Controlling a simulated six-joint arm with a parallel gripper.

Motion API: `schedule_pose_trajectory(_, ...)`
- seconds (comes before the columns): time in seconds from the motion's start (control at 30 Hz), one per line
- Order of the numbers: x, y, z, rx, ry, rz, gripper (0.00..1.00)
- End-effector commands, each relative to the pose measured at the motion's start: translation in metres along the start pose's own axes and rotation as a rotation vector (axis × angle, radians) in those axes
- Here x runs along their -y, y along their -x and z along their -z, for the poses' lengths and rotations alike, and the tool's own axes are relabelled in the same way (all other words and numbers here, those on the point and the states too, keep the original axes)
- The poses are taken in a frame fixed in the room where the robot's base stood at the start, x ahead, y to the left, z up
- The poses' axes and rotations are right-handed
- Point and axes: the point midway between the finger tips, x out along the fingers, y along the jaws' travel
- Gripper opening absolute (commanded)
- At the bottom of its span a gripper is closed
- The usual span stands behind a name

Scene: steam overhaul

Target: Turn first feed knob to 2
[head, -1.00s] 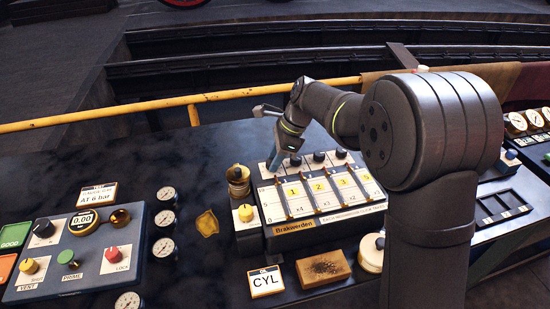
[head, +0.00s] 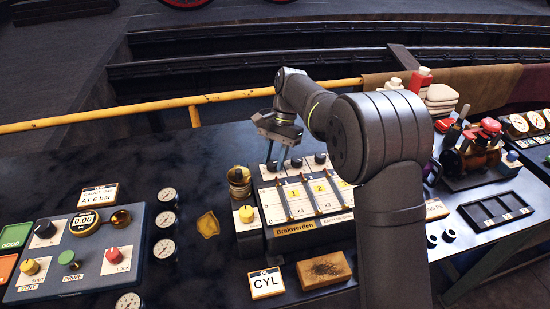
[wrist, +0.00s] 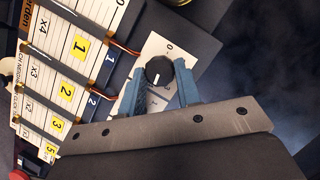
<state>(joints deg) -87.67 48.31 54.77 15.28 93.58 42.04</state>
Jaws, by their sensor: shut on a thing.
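The first feed knob is a small black knob (wrist: 158,70) with a white pointer mark, on a white dial plate (wrist: 155,46) with a 0 at its edge. In the wrist view my gripper (wrist: 160,84) has its two blue fingers on either side of this knob, shut on it. The fingers hide part of the dial, so I cannot tell which number the pointer meets. In the head view my gripper (head: 276,152) reaches down over the left end of the knob row, behind the feed box labelled Brakwerden (head: 290,237). The knob shows between its fingers (head: 272,166).
More black knobs (head: 296,161) stand to the right in the row. A brass-topped cup (head: 239,176) and a yellow knob (head: 246,214) sit just left of the box. A yellow rail (head: 150,107) runs behind.

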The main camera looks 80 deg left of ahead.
Motion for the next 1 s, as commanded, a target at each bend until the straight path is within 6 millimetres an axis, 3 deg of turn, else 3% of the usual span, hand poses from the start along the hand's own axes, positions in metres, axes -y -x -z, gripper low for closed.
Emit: schedule_pose_trajectory(1.0, 0.0079, -0.0011, -0.0041, -0.002, 0.891, -0.371, 0.08)
